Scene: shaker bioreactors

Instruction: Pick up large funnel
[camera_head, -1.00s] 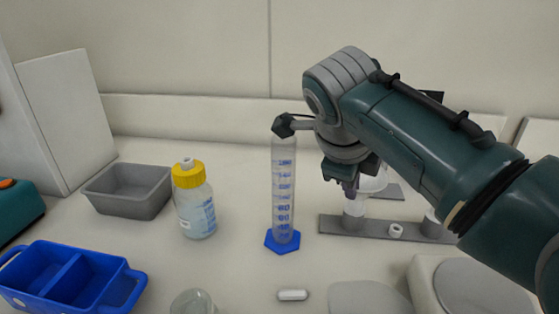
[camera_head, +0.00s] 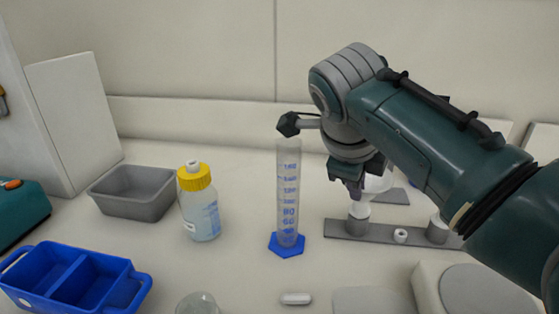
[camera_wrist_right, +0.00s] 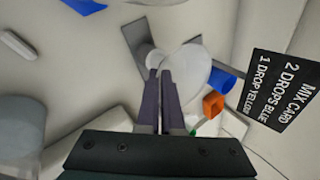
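The large funnel (camera_head: 378,184) is a pale, translucent cone. It stands in a grey stand at the right, its lower end in a hole of the stand. In the right wrist view the funnel (camera_wrist_right: 194,72) shows just beyond and to the right of the fingers. My right gripper (camera_head: 356,193) points down at the funnel's left side and hides part of it. In the wrist view its dark fingers (camera_wrist_right: 162,72) are almost together, with the funnel's left edge between them; the contact itself is partly hidden. My left gripper is not in view.
The grey stand (camera_head: 392,231) also holds white-topped parts. A graduated cylinder (camera_head: 288,195) stands close to its left. Further left are a yellow-capped bottle (camera_head: 200,205), a grey tray (camera_head: 132,207) and a blue box (camera_head: 126,294). A mix card (camera_wrist_right: 283,90) shows in the wrist view.

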